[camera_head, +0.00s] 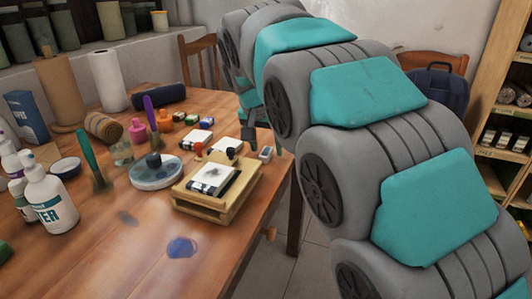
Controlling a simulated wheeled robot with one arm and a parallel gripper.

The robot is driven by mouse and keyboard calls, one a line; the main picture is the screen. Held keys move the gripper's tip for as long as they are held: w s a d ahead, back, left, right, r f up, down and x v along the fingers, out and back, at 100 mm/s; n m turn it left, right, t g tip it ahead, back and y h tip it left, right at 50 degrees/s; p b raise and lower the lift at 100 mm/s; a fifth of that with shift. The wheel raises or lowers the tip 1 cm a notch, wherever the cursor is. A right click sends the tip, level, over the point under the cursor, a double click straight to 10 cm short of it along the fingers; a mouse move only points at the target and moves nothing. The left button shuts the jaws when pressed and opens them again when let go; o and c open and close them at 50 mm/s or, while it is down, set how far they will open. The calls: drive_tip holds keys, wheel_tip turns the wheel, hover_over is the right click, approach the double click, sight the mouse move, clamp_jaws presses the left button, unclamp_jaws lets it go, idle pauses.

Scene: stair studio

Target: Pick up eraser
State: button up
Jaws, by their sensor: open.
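A small white block with a blue-grey part, which looks like the eraser (265,154), lies on the wooden table (130,240) near its right edge, just right of the raised wooden board. My gripper (262,140) is above and behind it, pointing down, with dark fingers. It is open and looks empty. My large grey and teal arm hides part of the gripper and the table's far right edge. Whether the fingers touch the block cannot be told.
The wooden board (215,209) holds a white pad and black tools close by. A round dish (155,181), small ink bottles and upright brushes stand left of it. White bottles (52,203) stand at far left. The table's front middle is mostly clear, with a blue stain.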

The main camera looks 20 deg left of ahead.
drive_tip(key=shift+w+f, duration=0.1)
drive_tip(key=shift+f, duration=0.15)
clamp_jaws()
idle(0.3)
